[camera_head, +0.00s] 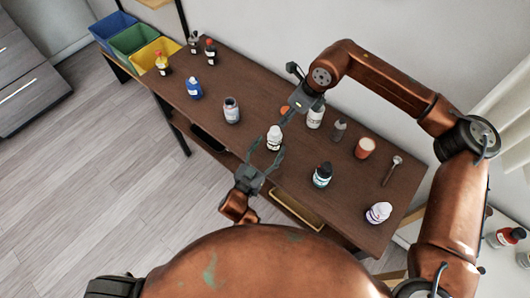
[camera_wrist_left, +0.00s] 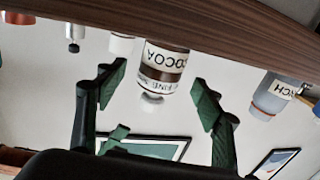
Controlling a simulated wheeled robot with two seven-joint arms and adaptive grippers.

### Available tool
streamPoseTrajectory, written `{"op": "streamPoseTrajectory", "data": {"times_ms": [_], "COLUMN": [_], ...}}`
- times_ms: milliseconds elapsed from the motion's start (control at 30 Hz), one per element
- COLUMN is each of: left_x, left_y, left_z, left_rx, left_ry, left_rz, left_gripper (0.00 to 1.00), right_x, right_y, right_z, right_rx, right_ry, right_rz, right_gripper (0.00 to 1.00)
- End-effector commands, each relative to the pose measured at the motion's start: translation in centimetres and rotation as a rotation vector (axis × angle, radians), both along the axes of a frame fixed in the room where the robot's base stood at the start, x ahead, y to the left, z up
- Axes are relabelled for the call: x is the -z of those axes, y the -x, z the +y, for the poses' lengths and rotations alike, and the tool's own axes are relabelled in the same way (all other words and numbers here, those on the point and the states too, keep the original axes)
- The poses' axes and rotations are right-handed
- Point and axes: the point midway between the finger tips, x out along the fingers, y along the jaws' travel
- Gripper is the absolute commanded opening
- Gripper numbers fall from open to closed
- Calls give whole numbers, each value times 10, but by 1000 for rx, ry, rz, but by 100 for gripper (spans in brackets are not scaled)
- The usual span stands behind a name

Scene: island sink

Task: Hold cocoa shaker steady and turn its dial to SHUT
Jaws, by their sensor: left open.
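The cocoa shaker (camera_head: 274,137) stands upright on the brown table (camera_head: 260,101), its white top showing. In the left wrist view, which is upside down, the shaker (camera_wrist_left: 163,66) shows a brown and white label reading COCOA; its dial setting is too small to read. My left gripper (camera_head: 268,151) is open, its fingers spread toward the shaker. In the left wrist view the shaker appears between the two fingers, with gaps on both sides and no clear contact. My right gripper (camera_head: 289,95) is beyond the shaker, its fingers apart, with nothing visibly held.
A white bottle (camera_head: 315,116) stands by my right gripper. Coloured bins (camera_head: 133,39) are at far left.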

Motion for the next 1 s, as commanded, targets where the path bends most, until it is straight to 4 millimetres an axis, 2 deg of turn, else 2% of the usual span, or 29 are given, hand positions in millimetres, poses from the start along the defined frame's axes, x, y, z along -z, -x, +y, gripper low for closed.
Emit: {"op": "streamPoseTrajectory", "data": {"times_ms": [100, 300, 667, 1000], "left_x": [-1, 0, 0, 0], "left_y": [-17, -34, -38, -38], "left_z": [-8, -16, -17, -17], "left_rx": [1, 0, 0, 0], "left_ry": [0, 0, 0, 0], "left_rz": [-1, 1, 1, 1], "left_gripper": [62, 62, 61, 38], "right_x": [0, 0, 0, 0], "right_y": [0, 0, 0, 0], "right_z": [0, 0, 0, 0], "right_rx": [0, 0, 0, 0], "right_ry": [0, 0, 0, 0], "right_rz": [0, 0, 0, 0], "right_gripper": [29, 29, 29, 29]}}
